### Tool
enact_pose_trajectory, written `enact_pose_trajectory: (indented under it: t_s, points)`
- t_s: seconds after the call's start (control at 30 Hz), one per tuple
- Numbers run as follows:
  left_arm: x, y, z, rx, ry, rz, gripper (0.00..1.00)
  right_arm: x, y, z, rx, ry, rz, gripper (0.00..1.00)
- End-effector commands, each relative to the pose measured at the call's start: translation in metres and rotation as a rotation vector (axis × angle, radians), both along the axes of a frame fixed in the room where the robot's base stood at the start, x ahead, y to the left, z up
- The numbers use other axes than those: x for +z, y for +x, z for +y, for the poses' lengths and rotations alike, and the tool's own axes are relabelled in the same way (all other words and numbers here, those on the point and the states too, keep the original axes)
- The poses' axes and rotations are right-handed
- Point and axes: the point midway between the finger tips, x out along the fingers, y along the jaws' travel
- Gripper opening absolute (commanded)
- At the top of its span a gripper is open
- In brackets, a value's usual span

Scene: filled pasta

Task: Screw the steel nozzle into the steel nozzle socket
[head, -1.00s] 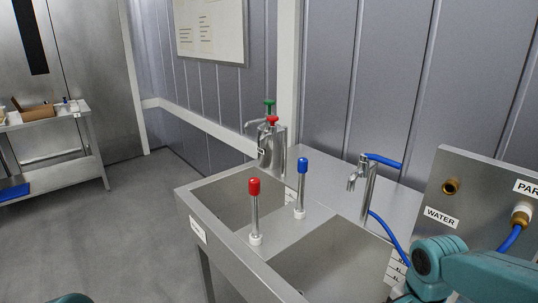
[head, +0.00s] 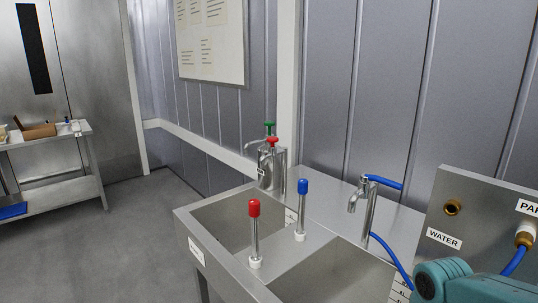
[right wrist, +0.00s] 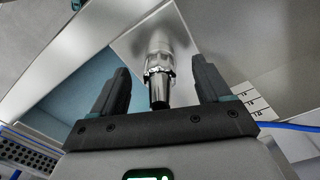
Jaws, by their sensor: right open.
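In the right wrist view my right gripper (right wrist: 162,78) is open. A shiny, stepped steel part (right wrist: 158,62), which looks like the steel nozzle, lies in line with the gap between its fingers; I cannot tell whether it touches either one. In the head view only part of my right arm shows at the lower right, and its gripper is out of frame. My left gripper is not in view. I cannot identify the steel nozzle socket with certainty in either view.
A steel double sink (head: 215,222) holds red-topped (head: 254,208) and blue-topped (head: 302,187) upright pipes. A tap (head: 364,198) with a blue hose stands behind. A WATER panel (head: 480,225) is right, close to my arm. A shelf table (head: 60,182) stands left; the floor between is clear.

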Motion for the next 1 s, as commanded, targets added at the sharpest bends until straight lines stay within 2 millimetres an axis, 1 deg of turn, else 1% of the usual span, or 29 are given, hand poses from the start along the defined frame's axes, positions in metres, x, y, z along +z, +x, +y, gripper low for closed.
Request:
enact_pose_trajectory:
  t_s: [0.57,0.67,1.0]
  points:
    - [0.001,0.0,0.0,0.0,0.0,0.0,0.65,0.001,0.0,0.0,0.0,0.0,0.0,0.77]
    - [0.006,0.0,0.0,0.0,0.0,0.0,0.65,0.007,0.0,0.0,0.0,0.0,0.0,0.77]
    - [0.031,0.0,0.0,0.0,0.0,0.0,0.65,0.037,0.0,0.0,0.0,0.0,0.0,0.77]
